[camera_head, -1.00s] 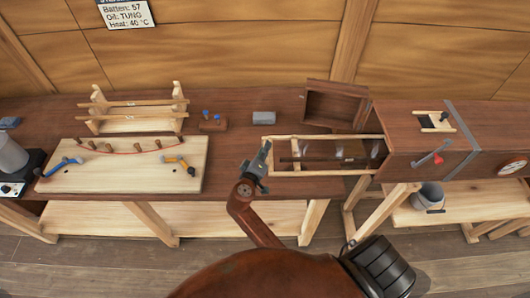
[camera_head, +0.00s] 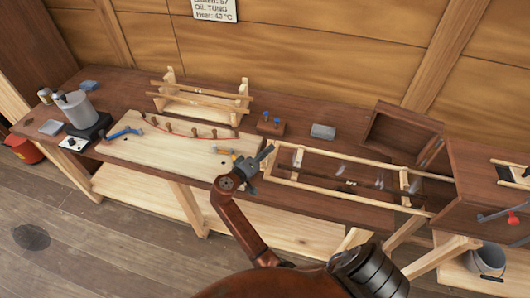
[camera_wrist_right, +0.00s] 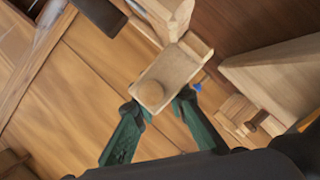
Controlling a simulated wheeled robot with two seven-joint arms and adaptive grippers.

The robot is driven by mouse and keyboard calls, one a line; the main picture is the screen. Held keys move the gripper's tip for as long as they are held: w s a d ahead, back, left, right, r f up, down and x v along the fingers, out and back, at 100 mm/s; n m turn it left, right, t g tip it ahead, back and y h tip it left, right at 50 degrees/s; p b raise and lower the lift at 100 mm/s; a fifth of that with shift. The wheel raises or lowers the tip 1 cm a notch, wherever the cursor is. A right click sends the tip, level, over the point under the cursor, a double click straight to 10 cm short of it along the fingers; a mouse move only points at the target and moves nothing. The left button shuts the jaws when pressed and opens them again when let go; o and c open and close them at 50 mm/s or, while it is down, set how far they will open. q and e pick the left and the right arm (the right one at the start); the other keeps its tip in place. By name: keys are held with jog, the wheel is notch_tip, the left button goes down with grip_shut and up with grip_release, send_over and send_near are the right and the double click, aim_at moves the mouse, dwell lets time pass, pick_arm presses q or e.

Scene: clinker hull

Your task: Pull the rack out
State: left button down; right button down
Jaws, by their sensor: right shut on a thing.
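The rack (camera_head: 330,187) is a long, pale wooden frame with two rails and cross pieces. It reaches left out of the open end of the dark brown wooden box (camera_head: 488,165), over the bench. My right gripper (camera_head: 266,160) is shut on the rack's left end. In the right wrist view my right gripper's green fingers (camera_wrist_right: 160,108) close around a round wooden knob (camera_wrist_right: 150,93) on the rack's end board (camera_wrist_right: 178,66). The rack's right end is at or inside the box mouth; I cannot tell how much is inside. My left gripper is out of view.
The box's hatch (camera_head: 400,135) stands open behind the rack. A pale board (camera_head: 165,148) with pegs lies left of my gripper. A wooden stand (camera_head: 203,104), a peg block (camera_head: 270,124) and a grey block (camera_head: 322,131) stand farther back. Whitish wisps hang around the rack.

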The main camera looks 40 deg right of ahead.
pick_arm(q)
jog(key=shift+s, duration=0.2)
pick_arm(e)
jog(key=shift+r, duration=0.15)
jog(key=c, duration=1.9)
grip_release()
jog(key=shift+w, duration=0.1)
jog(key=shift+c, duration=0.2)
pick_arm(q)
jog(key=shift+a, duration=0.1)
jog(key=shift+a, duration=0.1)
pick_arm(e)
notch_tip(320, 180, up, 9)
jog(key=shift+a+r, duration=0.1)
jog(key=shift+r, duration=0.1)
jog(key=shift+w+r, duration=0.1)
jog(key=shift+r, duration=0.1)
jog(key=shift+r, duration=0.1)
